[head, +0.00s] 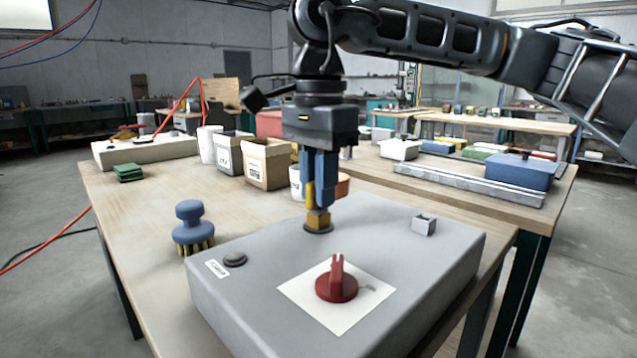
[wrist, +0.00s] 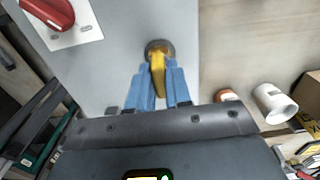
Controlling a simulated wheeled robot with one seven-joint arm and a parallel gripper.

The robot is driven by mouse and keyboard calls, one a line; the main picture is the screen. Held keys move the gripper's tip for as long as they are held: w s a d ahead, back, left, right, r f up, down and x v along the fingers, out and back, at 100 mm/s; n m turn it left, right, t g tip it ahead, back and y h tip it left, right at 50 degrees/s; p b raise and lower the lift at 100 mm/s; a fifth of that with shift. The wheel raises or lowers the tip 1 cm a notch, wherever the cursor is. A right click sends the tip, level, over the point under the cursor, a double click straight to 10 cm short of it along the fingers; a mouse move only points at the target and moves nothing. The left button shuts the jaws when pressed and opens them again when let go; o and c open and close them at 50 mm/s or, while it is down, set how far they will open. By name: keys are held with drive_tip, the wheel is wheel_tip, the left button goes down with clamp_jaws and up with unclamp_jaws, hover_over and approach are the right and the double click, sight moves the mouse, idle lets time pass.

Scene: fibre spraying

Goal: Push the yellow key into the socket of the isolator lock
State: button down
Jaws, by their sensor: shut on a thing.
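The isolator lock is a grey box (head: 240,285) on the wooden table, with a red rotary handle (head: 337,284) on a white plate. My gripper (head: 321,202) points down over the box's far part, its blue fingers shut on the yellow key (head: 317,219). The key's lower end is at the dark round socket (head: 318,231), upright in the head view. In the wrist view the key (wrist: 158,72) reaches the dark socket ring (wrist: 159,46) between the blue fingers. The key covers the socket's middle, so I cannot tell how deep it sits.
A black button (head: 234,260) and a small grey square fitting (head: 424,225) stand on the box top. A blue-handled brush (head: 191,228) stands left of the box. Cardboard bins (head: 267,165) and cups are behind. The table's left part is mostly clear.

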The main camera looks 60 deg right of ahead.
drive_tip(key=c, duration=1)
unclamp_jaws()
drive_tip(key=shift+o, duration=0.2)
drive_tip(key=shift+r+p, duration=0.6)
drive_tip(key=shift+r, duration=3.25)
